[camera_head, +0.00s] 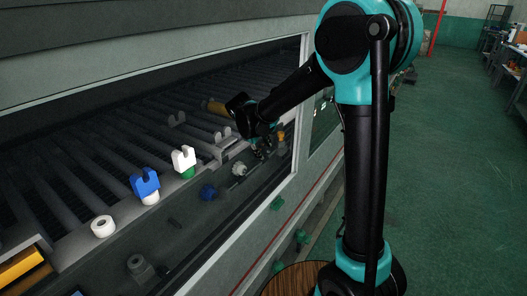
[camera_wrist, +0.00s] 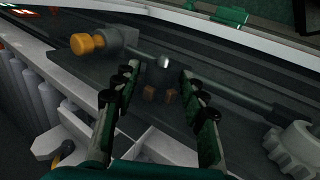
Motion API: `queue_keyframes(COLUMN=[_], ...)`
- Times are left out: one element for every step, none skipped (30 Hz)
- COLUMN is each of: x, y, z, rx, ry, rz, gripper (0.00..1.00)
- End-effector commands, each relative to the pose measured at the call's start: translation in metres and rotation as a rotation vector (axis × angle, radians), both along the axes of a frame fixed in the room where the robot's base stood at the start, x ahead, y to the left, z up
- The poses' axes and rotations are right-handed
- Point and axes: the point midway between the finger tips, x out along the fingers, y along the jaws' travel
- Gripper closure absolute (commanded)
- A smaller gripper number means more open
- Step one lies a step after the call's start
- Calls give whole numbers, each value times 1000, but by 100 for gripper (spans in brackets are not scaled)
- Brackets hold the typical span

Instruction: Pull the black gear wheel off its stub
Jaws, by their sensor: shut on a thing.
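My gripper (camera_wrist: 160,78) reaches through the window opening of the machine, and its fingers stand on either side of a dark thing in the wrist view. This is the black gear wheel (camera_wrist: 159,80), whose outline barely stands out from the dark panel behind. A shiny round metal stub end (camera_wrist: 163,61) shows just beyond, between the fingertips. In the head view my gripper (camera_head: 263,150) is small and dark, between a white gear wheel (camera_head: 240,169) and an orange knob (camera_head: 281,136); the black wheel cannot be made out there.
The orange knob (camera_wrist: 88,43) and the white gear wheel (camera_wrist: 295,147) flank my fingers. A blue wheel (camera_head: 208,192) sits farther along the panel. White and blue forked pieces (camera_head: 184,158) (camera_head: 146,182) stand on the ledge. The window frame (camera_head: 300,110) is close to my arm.

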Motion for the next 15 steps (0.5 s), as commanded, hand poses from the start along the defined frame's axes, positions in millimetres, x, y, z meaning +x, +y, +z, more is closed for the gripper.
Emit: queue_keyframes(x=[-1,-2,-3,-3,-4,-5,-6,-7,-8,-9,-9,-10,-11,-12,-13], y=[-2,-3,-5,-6,-7,-9,-10,-11,-13,-14,-15,-16,-17,-18,-20], z=[0,0,0,0,0,0,0,0,0,0,0,0,0,0,0], rx=[0,0,0,-1,-1,-1,-1,-1,-1,0,0,0,0,0,-1], ry=[0,0,0,1,0,0,0,0,0,0,0,0,0,0,0], rz=[-1,-1,-1,-2,-3,-3,-3,-3,-3,-1,-1,-1,-1,-1,-1], gripper=[98,98,98,98,98,98,98,98,98,98,98,98,98,98,98])
